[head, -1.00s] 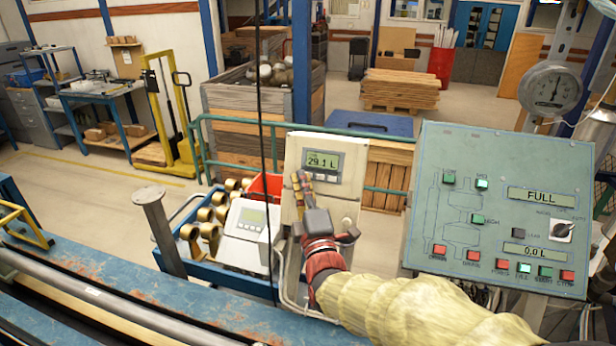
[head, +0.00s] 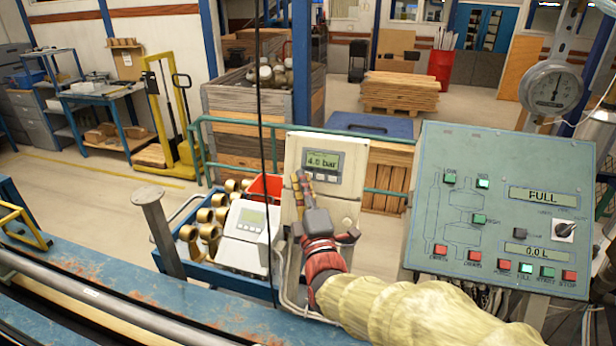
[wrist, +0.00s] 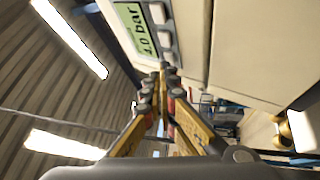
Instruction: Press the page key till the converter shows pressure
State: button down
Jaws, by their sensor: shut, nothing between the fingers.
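The converter (head: 325,158) is a pale box with a small green display, standing in the middle of the head view. Its display (head: 322,160) reads 4.0 bar. The same display shows turned sideways in the wrist view (wrist: 137,28), with several grey keys (wrist: 162,35) in a row beside it. My gripper (head: 300,179) is shut and empty, its fingertips at the lower left of the converter's display. In the wrist view the fingertips (wrist: 164,68) are at the end key of the row. They cover part of it, and I cannot tell whether they touch it.
A green control panel (head: 500,150) with lit buttons stands to the right, showing FULL and 0.0 L. A second pale device (head: 246,226) and brass fittings (head: 190,236) sit on a blue cart to the left. A black cable (head: 260,100) hangs left of the converter.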

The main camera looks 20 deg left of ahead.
jog(key=shift+s+r, duration=0.1)
jog(key=shift+s, duration=0.3)
jog(key=shift+s+d+r+b, duration=0.1)
jog(key=shift+s+r, duration=0.2)
jog(key=shift+s, duration=0.5)
jog(key=shift+s+d+r+b, duration=0.1)
jog(key=shift+s+r, duration=0.15)
jog(key=shift+s, duration=0.5)
jog(key=shift+s+d+r+b, duration=0.1)
jog(key=shift+s+r, duration=0.2)
jog(key=shift+s, duration=0.5)
jog(key=shift+s+r, duration=0.15)
jog(key=shift+s, duration=0.35)
